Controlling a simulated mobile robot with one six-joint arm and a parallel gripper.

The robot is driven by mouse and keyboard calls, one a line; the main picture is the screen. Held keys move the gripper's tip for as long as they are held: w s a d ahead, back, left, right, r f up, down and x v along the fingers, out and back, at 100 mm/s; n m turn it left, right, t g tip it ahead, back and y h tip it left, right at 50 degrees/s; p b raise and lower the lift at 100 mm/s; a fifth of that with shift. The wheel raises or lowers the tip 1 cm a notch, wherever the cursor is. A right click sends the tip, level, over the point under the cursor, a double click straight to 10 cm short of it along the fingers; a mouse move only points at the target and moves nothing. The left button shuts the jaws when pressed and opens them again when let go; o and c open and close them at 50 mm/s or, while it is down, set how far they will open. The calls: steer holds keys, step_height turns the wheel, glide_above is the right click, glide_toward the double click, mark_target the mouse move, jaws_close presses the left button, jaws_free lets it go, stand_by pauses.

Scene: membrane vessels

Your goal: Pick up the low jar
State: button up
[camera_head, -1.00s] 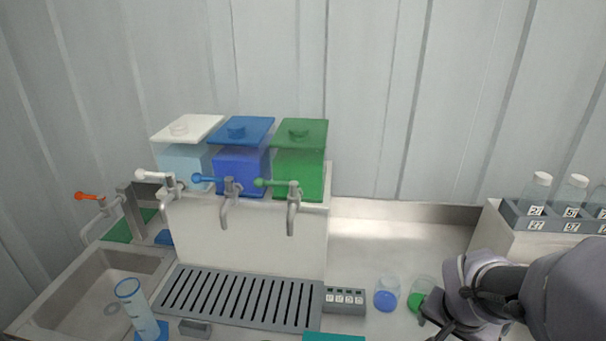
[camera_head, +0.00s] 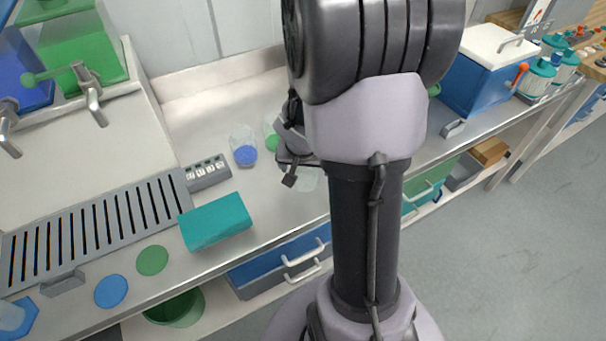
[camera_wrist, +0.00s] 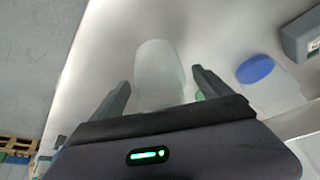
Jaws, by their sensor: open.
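A pale, translucent jar (camera_wrist: 157,68) stands on the counter between the two fingers of my gripper (camera_wrist: 160,78) in the wrist view. The fingers are open, one on each side, with a visible gap at both sides. In the head view the jar (camera_head: 307,181) shows partly, just below my gripper (camera_head: 289,172), and my arm hides some of it. Whether it is the low jar, no label tells. A clear jar with blue contents (camera_head: 244,153) and one with green contents (camera_head: 271,141) stand behind it to the left.
A small grey labelled block (camera_head: 207,172) and a teal box (camera_head: 215,221) lie left of the jars. A slatted drain tray (camera_head: 95,235) is further left. A blue cooler with a white lid (camera_head: 486,72) stands at the right. The counter's front edge is close.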

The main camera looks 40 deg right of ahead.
steer(key=shift+r, duration=0.1)
steer(key=c, duration=1.5)
steer(key=shift+o, duration=0.2)
